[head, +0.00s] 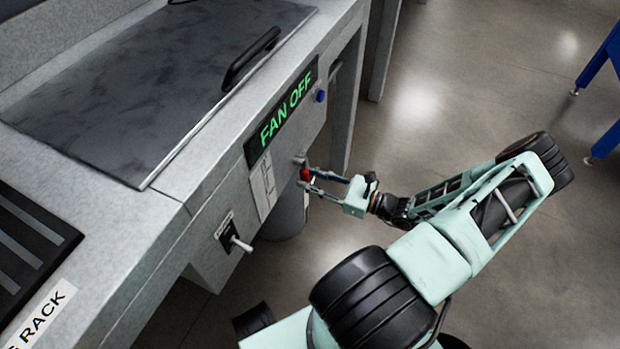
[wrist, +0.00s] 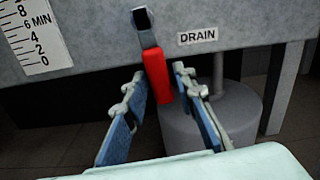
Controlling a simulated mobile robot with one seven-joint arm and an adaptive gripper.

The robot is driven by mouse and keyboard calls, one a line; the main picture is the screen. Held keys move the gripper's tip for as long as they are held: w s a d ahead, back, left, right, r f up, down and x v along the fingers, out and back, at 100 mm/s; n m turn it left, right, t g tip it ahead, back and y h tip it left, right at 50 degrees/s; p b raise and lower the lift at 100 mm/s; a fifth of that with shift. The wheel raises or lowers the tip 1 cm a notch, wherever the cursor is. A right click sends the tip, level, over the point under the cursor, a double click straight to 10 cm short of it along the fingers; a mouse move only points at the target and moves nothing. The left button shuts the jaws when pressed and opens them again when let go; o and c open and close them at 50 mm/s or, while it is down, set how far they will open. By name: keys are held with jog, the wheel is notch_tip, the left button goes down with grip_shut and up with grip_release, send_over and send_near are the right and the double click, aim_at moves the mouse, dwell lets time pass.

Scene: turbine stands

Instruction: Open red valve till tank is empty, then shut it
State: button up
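The red valve handle (wrist: 158,77) hangs down, slightly tilted, from a dark lever on a pivot under the bench front, beside a DRAIN label (wrist: 198,37). In the head view, the red handle (head: 305,174) shows small at the bench front. My gripper (wrist: 158,82) is open, with one finger on each side of the handle. The right finger is very close to it; I cannot tell if it touches. A gap shows on the left. A white scale (wrist: 30,38) with numbers and MIN is cut off at left; I cannot make out a level.
A grey cylindrical container (wrist: 215,115) stands below the drain. The bench front carries a FAN OFF sign (head: 283,110), a blue button (head: 320,96) and a toggle switch (head: 238,243). A black handle (head: 250,58) is on the lid (head: 150,80). Open floor lies right.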

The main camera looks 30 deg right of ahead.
grip_shut()
jog(key=shift+d, duration=0.1)
jog(key=w+d+n, duration=0.1)
jog(key=n, duration=0.2)
jog(key=d+r+n+p, duration=0.1)
jog(key=n, duration=0.1)
jog(key=w+d+r+n+p, duration=0.1)
jog(key=n, duration=0.2)
jog(key=shift+w+d+r+n, duration=0.2)
jog(key=shift+w+d+n, duration=0.05)
jog(key=shift+w+n, duration=0.1)
jog(key=n, duration=0.1)
jog(key=r+n+p, duration=0.1)
jog(key=n, duration=0.1)
jog(key=d+r+n, duration=0.1)
jog(key=shift+w+r, duration=0.2)
jog(key=shift+w, duration=0.2)
jog(key=shift+w+d+r+n+p, duration=0.1)
jog(key=shift+r+n+p, duration=0.35)
jog(key=shift+n, duration=0.6)
jog(key=shift+d+r+n+p, duration=0.1)
jog(key=shift+r+n+p, duration=0.2)
jog(key=shift+r+n, duration=0.5)
jog(key=shift+f+n, duration=0.2)
jog(key=shift+n, duration=0.1)
jog(key=shift+o, duration=2)
grip_release()
jog(key=shift+a, duration=0.1)
